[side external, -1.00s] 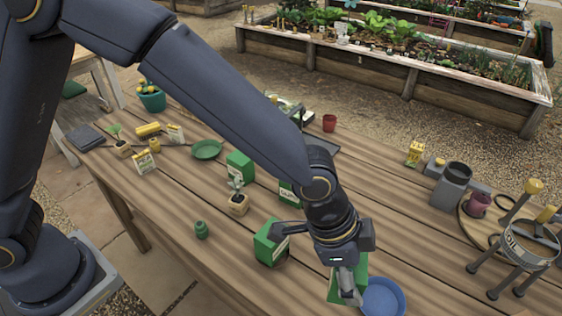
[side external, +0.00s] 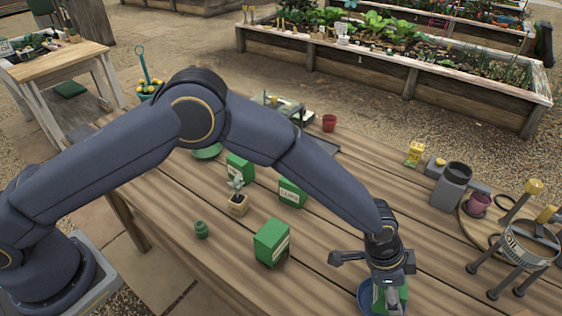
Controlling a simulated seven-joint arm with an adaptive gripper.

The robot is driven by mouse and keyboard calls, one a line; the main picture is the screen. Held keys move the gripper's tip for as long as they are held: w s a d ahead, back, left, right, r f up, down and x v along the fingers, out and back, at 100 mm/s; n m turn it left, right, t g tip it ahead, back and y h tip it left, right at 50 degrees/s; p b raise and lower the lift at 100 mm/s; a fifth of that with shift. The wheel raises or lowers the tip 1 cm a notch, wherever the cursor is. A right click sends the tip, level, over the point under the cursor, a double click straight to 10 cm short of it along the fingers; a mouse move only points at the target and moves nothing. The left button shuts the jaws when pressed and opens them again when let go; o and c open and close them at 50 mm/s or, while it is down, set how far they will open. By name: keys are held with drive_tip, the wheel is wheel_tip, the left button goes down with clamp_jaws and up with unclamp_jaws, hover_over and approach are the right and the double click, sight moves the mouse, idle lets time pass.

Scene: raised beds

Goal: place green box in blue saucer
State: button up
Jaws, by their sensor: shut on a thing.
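My gripper (side external: 384,285) is at the front right of the table, shut on a green box (side external: 403,294) that is mostly hidden by the fingers. The blue saucer (side external: 364,297) is directly below and around the box in this view, largely covered by my gripper. I cannot tell whether the box touches the saucer. Another green box (side external: 272,243) stands upright on the table to the left of my gripper. Two more green boxes, one at the back (side external: 239,167) and one in the middle (side external: 292,192), stand farther off.
A small plant pot (side external: 238,204) and a green jar (side external: 201,230) stand at the left. A grey pot holder (side external: 451,187), a yellow box (side external: 415,153) and a soil sieve on legs (side external: 530,245) stand at the right. Bare planks lie between them and my gripper.

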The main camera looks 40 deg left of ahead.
drive_tip(key=shift+f, duration=0.3)
drive_tip(key=shift+f, duration=0.25)
drive_tip(key=o, duration=1.2)
drive_tip(key=shift+r, duration=0.1)
